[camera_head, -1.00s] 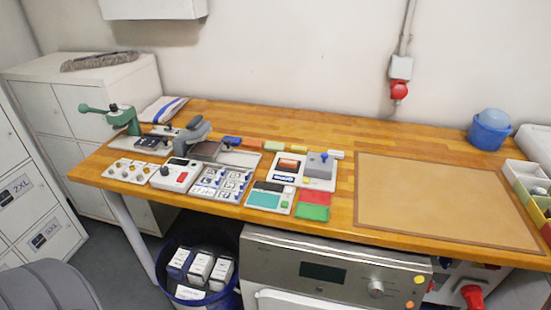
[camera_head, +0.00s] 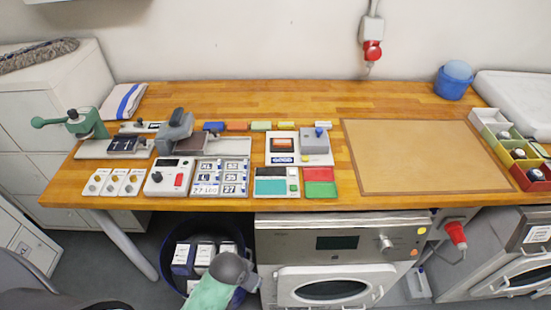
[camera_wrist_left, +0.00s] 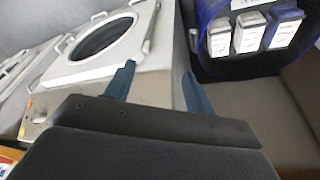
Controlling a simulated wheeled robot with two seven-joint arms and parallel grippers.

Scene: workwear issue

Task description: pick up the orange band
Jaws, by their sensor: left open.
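The orange band (camera_head: 237,126) is a small flat piece near the middle of the wooden bench. It lies in a row of coloured pieces, between a blue one (camera_head: 213,126) and a yellow-green one (camera_head: 261,126). My left gripper (camera_wrist_left: 160,88) shows in the left wrist view with its two blue fingers apart and nothing between them. It is in front of the bench, over the floor by the washing machine and bin, away from the band. A green and grey arm part of mine shows at the bottom of the head view. My right gripper is not in view.
A grey press (camera_head: 175,132) stands left of the band. A numbered card board (camera_head: 220,177), stamp devices and red and green pads (camera_head: 320,182) lie in front. A brown mat (camera_head: 420,155) covers the right side. The bench strip behind the row is clear.

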